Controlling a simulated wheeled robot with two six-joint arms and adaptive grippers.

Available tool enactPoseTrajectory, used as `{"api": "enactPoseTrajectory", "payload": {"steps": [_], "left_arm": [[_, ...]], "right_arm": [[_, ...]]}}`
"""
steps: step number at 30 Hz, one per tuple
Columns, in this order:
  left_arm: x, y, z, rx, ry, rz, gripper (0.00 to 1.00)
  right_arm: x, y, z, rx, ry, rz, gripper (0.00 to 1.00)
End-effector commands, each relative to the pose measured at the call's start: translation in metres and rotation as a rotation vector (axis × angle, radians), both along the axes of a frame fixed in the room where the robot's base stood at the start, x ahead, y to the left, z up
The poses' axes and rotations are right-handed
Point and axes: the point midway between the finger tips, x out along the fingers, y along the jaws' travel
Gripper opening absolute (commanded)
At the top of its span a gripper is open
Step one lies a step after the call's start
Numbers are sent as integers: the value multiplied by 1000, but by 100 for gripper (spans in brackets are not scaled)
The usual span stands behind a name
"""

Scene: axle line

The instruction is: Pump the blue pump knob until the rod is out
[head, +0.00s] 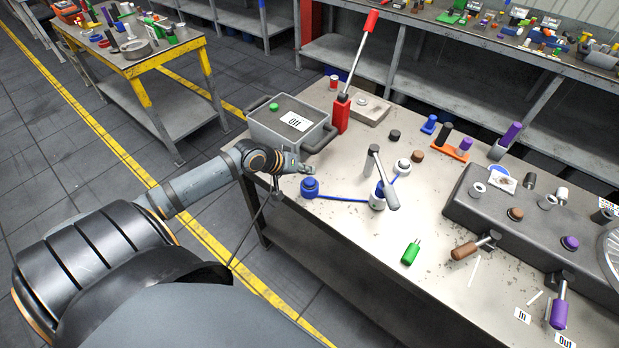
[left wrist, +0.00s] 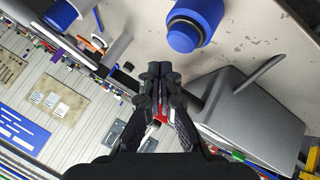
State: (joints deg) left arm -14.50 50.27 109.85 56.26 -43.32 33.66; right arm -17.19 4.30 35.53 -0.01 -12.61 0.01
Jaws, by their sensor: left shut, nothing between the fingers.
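The blue pump knob (head: 310,184) stands on the grey workbench (head: 340,255) near its left edge. In the left wrist view the knob (left wrist: 184,38) is at the top, just beyond my fingertips. My left gripper (head: 303,168) is shut and empty, close behind the knob in the head view; its closed fingers show in the left wrist view (left wrist: 160,72). I cannot tell whether it touches the knob. I cannot tell which part is the rod.
A grey T-shaped handle (head: 382,175) stands by the cylinder. A green piece (head: 411,252) lies in front. The bench's front left is clear.

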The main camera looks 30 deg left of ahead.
Motion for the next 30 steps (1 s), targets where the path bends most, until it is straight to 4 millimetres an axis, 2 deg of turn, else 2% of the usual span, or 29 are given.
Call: {"api": "enactPoseTrajectory", "payload": {"steps": [1,4,30], "left_arm": [[0,0,-8,-1,-1,1,0],[0,0,-13,-1,-1,1,0],[0,0,-12,0,-1,1,0]], "right_arm": [[0,0,-7,1,0,0,62],[0,0,-10,0,0,0,62],[0,-6,-8,-7,0,2,62]]}}
